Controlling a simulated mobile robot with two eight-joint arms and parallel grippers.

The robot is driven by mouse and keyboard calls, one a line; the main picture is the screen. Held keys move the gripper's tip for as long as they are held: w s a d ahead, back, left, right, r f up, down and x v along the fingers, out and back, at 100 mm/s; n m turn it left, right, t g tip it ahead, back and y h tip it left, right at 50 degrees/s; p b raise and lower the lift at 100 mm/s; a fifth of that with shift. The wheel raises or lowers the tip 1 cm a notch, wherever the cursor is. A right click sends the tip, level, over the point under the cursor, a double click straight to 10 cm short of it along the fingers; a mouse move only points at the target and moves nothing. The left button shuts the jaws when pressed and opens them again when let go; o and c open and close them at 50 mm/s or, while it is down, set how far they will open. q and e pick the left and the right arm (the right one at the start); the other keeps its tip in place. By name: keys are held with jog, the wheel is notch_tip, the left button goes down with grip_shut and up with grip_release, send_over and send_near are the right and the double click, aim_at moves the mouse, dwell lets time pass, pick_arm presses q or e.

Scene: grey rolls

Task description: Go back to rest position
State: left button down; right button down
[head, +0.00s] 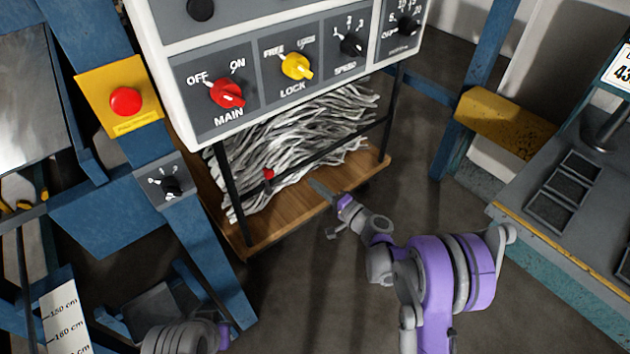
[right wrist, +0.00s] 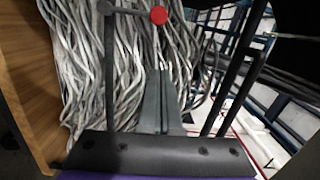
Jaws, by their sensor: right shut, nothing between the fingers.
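My right gripper (head: 322,190) is at the end of the purple and grey right arm, near the middle of the head view. It is in front of the wooden shelf under the control panel and points toward it. In the right wrist view its fingers (right wrist: 161,100) are together with nothing between them. A grey and purple part of my left arm (head: 185,338) shows at the bottom left of the head view. The left gripper's fingers cannot be made out.
The control panel (head: 290,95) has a red MAIN knob (head: 227,93) and a yellow LOCK knob (head: 297,66). Grey strands (head: 290,140) lie on the wooden shelf (head: 262,232), behind a dark bar with a red ball (head: 269,174). A blue frame stands left, a grey bench right.

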jog(key=shift+r, duration=0.15)
